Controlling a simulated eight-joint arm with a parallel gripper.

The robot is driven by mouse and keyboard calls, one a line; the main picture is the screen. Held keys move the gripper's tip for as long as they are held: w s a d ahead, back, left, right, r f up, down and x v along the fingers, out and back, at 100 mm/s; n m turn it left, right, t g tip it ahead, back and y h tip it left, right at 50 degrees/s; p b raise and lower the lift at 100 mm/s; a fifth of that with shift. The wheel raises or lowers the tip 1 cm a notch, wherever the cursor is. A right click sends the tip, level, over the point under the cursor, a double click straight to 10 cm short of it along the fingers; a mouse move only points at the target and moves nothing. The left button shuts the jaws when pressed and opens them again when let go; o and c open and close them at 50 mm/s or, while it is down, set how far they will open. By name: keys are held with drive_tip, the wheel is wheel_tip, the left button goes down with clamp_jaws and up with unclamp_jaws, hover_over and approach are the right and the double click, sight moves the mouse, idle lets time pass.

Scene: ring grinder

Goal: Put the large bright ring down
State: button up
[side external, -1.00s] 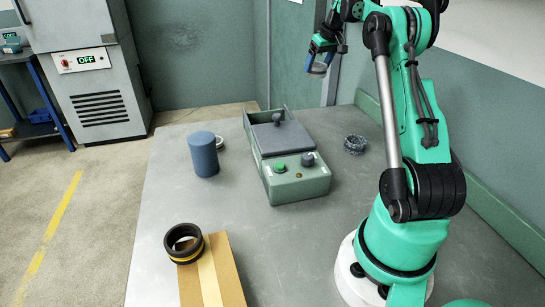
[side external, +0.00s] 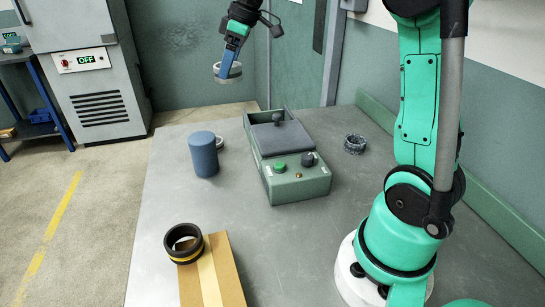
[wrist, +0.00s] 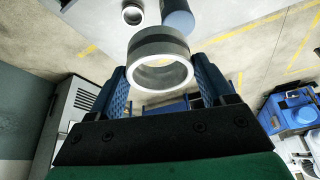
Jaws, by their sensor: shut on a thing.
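My gripper (side external: 229,70) is shut on the large bright ring (side external: 230,74) and holds it in the air above the far part of the table. In the wrist view the bright ring (wrist: 160,58) sits between the two blue fingers of my gripper (wrist: 162,80), its shiny open end facing the camera. The ring is a silver band with a darker grey outer wall. Nothing is under it in contact.
A grey-green grinder (side external: 287,165) stands mid-table. A blue cylinder (side external: 203,155) stands left of it, with a small bright ring (side external: 219,142) behind. A dark ring (side external: 355,144) lies right.

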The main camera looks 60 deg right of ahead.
drive_tip(key=s+a+f+n+g+y, duration=0.1)
drive_tip(key=s+a+n, duration=0.1)
drive_tip(key=a, duration=0.4)
drive_tip(key=s+a+f+n, duration=0.1)
drive_tip(key=s+a+n, duration=0.15)
drive_tip(key=a, duration=0.25)
drive_tip(key=f, duration=1)
drive_tip(key=w+f, duration=0.1)
drive_tip(key=f, duration=0.4)
drive_tip(key=shift+a, duration=0.1)
drive_tip(key=shift+y, duration=0.3)
drive_tip(key=shift+f, duration=2.1)
drive_tip(key=shift+f, duration=0.15)
drive_tip(key=o, duration=1.4)
drive_tip(key=shift+c, duration=0.2)
drive_tip(key=v, duration=1.1)
drive_tip(key=s+a+r+m+t+h, duration=0.2)
drive_tip(key=s+a+m+t+h, duration=0.1)
drive_tip(key=m, duration=0.7)
drive_tip(key=shift+s+a+r+t+h, duration=0.3)
drive_tip(key=shift+s+a+t, duration=0.3)
drive_tip(key=shift+s+a, duration=0.65)
